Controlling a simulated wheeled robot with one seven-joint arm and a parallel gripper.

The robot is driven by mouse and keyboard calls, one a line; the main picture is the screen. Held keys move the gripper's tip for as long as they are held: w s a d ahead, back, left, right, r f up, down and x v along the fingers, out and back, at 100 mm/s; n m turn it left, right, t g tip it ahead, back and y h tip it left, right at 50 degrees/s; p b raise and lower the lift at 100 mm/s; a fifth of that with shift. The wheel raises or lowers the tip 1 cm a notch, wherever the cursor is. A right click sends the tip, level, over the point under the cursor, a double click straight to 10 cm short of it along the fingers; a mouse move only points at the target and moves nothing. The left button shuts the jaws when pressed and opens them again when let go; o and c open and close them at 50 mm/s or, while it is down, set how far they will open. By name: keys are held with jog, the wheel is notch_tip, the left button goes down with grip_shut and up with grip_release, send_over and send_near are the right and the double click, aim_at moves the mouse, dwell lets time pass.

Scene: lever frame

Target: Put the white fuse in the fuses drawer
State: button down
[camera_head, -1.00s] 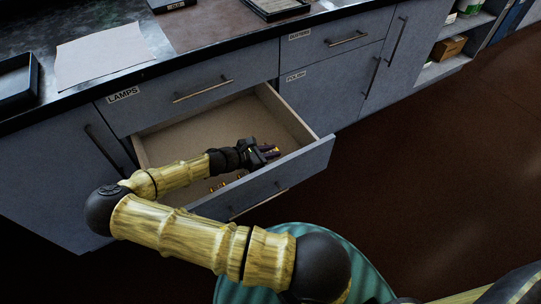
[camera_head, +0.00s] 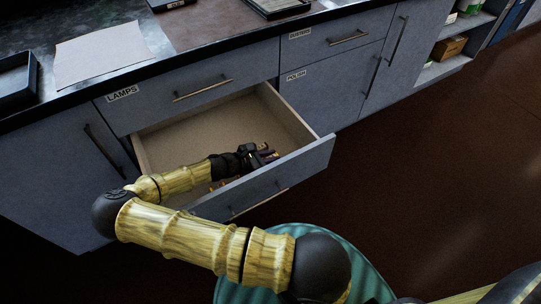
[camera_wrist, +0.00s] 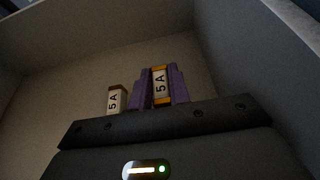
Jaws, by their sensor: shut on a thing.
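My gripper (camera_head: 268,155) is inside the open drawer (camera_head: 233,128), near its front right. In the wrist view its purple fingers (camera_wrist: 160,88) are shut on a white fuse (camera_wrist: 160,84) marked 5A, with orange-yellow ends. Another fuse (camera_wrist: 116,99), also marked 5A and with a brown end, stands to the left of the fingers, apart from them. Whether the held fuse touches the drawer floor I cannot tell. No label on the open drawer's front is readable.
Small copper-coloured items (camera_head: 218,184) lie in the drawer near its front, partly behind my arm. A shut drawer (camera_head: 180,95) labelled LAMPS is above it. The counter carries a white sheet (camera_head: 104,54) and dark trays. The drawer's back left is clear.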

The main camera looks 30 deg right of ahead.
jog(key=c, duration=1.3)
grip_release()
jog(key=shift+r, duration=0.6)
jog(key=p+v, duration=0.2)
jog(key=v, duration=1)
